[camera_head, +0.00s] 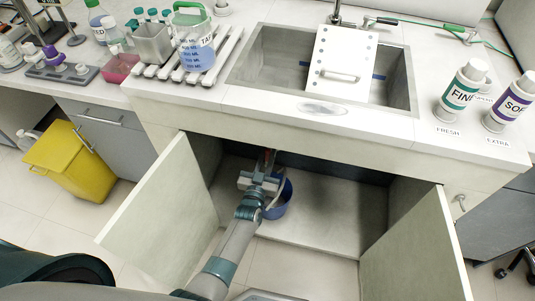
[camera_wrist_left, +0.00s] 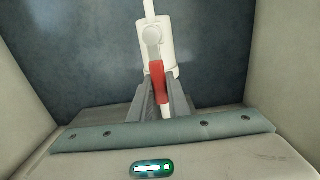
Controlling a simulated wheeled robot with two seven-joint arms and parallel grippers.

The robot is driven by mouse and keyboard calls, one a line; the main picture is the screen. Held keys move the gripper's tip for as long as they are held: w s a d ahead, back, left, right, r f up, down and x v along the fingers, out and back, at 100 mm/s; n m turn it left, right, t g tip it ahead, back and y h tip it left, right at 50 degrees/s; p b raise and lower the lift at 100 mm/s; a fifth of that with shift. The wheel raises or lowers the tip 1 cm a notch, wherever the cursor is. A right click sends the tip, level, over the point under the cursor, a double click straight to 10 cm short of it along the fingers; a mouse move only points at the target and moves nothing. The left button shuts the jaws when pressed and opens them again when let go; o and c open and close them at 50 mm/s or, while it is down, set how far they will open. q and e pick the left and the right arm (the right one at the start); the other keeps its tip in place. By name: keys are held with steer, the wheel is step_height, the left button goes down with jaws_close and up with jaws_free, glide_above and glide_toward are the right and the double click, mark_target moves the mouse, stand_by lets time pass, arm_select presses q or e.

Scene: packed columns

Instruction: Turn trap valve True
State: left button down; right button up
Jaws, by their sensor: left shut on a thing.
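The trap valve has a red handle (camera_wrist_left: 158,82) on a white pipe body (camera_wrist_left: 153,42), seen in the left wrist view. In the head view the valve is a small red spot (camera_head: 269,157) in the open cabinet under the sink. My left gripper (camera_wrist_left: 160,95) has its two grey fingers on either side of the red handle and is shut on it. The handle points down the picture, roughly in line with the pipe. In the head view my left gripper (camera_head: 262,172) reaches into the cabinet, and my arm hides part of the valve. My right gripper is not in view.
A blue bucket (camera_head: 280,203) stands on the cabinet floor beside my left gripper. The cabinet doors, left (camera_head: 165,205) and right (camera_head: 420,245), stand open on both sides of my arm. The sink (camera_head: 262,58) is above. A yellow bin (camera_head: 75,160) stands at left.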

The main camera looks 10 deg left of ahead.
arm_select(q)
steer(key=c, duration=1.7)
jaws_free()
steer(key=shift+s, duration=0.2)
steer(key=s, duration=1.7)
steer(key=shift+a, duration=0.25)
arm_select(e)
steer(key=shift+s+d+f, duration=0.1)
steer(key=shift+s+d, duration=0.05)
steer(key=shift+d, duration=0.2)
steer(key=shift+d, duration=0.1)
